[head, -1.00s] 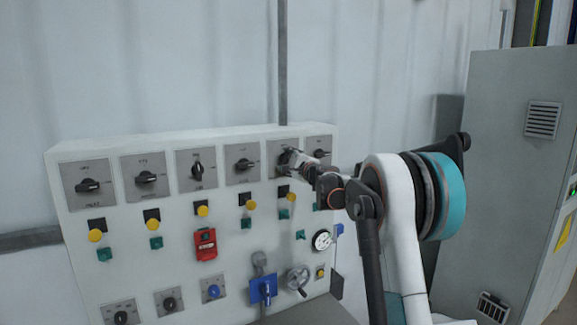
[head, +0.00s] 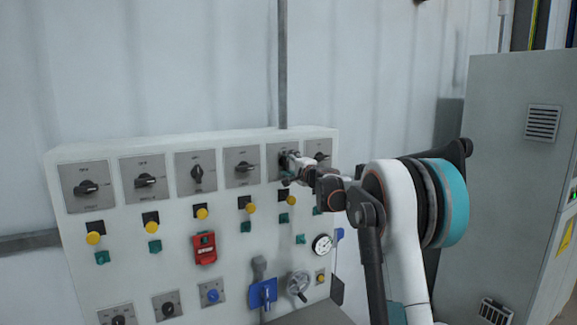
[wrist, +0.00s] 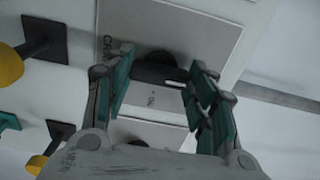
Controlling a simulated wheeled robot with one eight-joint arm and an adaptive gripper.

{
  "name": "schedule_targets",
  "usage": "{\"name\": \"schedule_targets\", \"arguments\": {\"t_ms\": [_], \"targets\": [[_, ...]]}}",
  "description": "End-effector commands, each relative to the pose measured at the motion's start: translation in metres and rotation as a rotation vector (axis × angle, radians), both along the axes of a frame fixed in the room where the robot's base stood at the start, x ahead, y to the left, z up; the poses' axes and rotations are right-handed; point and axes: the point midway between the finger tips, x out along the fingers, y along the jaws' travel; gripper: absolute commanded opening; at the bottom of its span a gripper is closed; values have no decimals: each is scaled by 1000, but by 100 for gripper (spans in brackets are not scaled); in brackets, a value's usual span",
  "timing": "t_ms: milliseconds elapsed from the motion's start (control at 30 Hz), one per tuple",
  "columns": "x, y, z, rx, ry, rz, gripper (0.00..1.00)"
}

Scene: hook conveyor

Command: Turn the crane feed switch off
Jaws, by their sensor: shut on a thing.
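The crane feed switch (wrist: 160,72) is a dark rotary knob on a grey square plate (wrist: 205,45). In the wrist view the plate has a label starting "CRA" and an "ON" mark. In the head view its plate (head: 274,150) is fifth from the left in the panel's top row. My gripper (wrist: 162,62) has its teal-padded fingers on both sides of the knob and is shut on it. In the head view my gripper (head: 290,164) covers most of the knob, so its exact angle is hard to tell there.
Other rotary switches (head: 241,168) line the top row, one close on the right (head: 320,157). Yellow buttons (head: 202,212), a red device (head: 204,247), a gauge (head: 322,243) and a handwheel (head: 298,282) sit below. A grey cabinet (head: 505,190) stands at the right.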

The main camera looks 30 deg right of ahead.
Motion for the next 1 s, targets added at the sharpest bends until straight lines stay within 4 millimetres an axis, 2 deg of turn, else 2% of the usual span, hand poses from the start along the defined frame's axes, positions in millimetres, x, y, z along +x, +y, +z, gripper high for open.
{"name": "schedule_targets", "arguments": {"t_ms": [233,267,300,333,767,867,1000], "targets": [[0,1,-1,-4,1,2,28],[0,1,-1,-4,1,2,58],[0,1,-1,-3,1,2,67],[0,1,-1,-3,1,1,72],[-5,0,0,-1,1,0,72],[-15,-1,0,-1,1,-1,72],[-41,-2,0,-1,1,-1,72]]}}
